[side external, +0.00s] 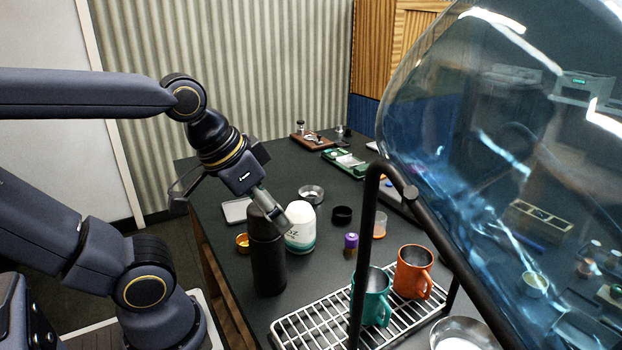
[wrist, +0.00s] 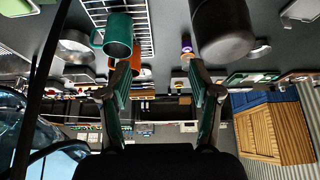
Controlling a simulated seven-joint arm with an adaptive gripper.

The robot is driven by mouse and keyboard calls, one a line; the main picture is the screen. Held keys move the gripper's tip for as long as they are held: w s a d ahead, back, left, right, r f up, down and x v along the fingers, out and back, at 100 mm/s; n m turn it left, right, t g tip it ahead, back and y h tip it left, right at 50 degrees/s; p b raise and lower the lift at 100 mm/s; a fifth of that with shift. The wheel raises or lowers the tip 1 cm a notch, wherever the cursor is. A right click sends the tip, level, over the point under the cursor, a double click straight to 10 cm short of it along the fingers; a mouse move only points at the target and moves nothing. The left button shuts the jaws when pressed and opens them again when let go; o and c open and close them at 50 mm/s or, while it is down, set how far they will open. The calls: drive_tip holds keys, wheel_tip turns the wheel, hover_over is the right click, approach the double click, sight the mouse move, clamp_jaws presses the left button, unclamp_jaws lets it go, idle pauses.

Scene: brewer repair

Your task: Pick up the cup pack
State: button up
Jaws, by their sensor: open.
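I cannot tell for sure which object is the cup pack; no labelled pack of cups is clear in either view. My gripper (side external: 270,207) points down at a slant over the dark table, close to the top of a black bottle (side external: 268,262) and a white and teal container (side external: 300,236). In the side view the bottle partly covers the container. In the wrist view my gripper (wrist: 158,78) has its fingers spread with nothing between them. There the black bottle (wrist: 222,28) is beyond the right finger, and a small purple-topped item (wrist: 187,45) is near that finger's tip.
A teal mug (side external: 371,296) and an orange mug (side external: 413,271) stand on a wire rack (side external: 312,327). A metal bowl (side external: 463,334) is beside it. A black frame bar (side external: 364,245) and a large clear blue shell (side external: 480,130) block the right side. Small parts lie toward the back.

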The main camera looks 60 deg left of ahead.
drive_tip(key=o, duration=0.6)
